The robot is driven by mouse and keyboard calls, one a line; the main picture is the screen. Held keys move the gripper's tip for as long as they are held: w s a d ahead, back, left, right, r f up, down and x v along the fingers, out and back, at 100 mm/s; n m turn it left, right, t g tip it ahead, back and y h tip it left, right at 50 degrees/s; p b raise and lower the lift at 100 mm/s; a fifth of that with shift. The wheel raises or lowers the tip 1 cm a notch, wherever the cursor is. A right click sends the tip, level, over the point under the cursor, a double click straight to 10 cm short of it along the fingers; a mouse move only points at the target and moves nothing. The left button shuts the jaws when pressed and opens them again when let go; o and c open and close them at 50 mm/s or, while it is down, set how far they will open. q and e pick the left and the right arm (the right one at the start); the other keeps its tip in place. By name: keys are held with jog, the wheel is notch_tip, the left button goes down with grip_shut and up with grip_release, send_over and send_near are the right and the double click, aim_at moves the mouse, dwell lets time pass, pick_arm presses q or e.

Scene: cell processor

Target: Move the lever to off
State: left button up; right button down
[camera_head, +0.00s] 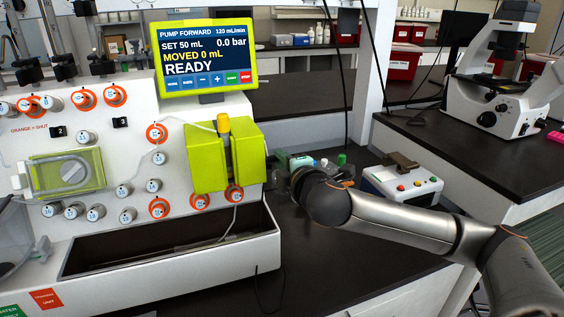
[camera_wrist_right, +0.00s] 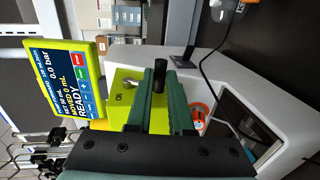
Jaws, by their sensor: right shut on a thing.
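The yellow-green pump block (camera_head: 226,157) stands on the front of the white machine below the screen. It also shows in the right wrist view (camera_wrist_right: 125,92). My right gripper (camera_head: 284,163) is just right of this block, mostly hidden by my own wrist. In the right wrist view its two green fingers (camera_wrist_right: 161,92) are shut on a black upright peg (camera_wrist_right: 160,72), which looks like the lever's handle. The lever's base is hidden by the fingers, and I cannot make out the lever in the head view. My left gripper is not in view.
The screen (camera_head: 207,56) reads READY, and it also shows in the right wrist view (camera_wrist_right: 67,80). A white box with coloured buttons (camera_head: 402,184) stands on the black bench right of my wrist. A microscope (camera_head: 500,75) is at far right. An open trough (camera_head: 170,240) lies below the block.

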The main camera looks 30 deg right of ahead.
jog(key=c, duration=0.8)
grip_release()
pick_arm(q)
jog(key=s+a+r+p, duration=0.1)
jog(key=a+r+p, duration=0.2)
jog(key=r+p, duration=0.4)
jog(key=p, duration=0.3)
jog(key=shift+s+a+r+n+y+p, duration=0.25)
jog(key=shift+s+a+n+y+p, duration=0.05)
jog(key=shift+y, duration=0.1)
pick_arm(e)
jog(key=v, duration=1.2)
jog(key=shift+s+a, duration=0.1)
jog(key=shift+s, duration=0.1)
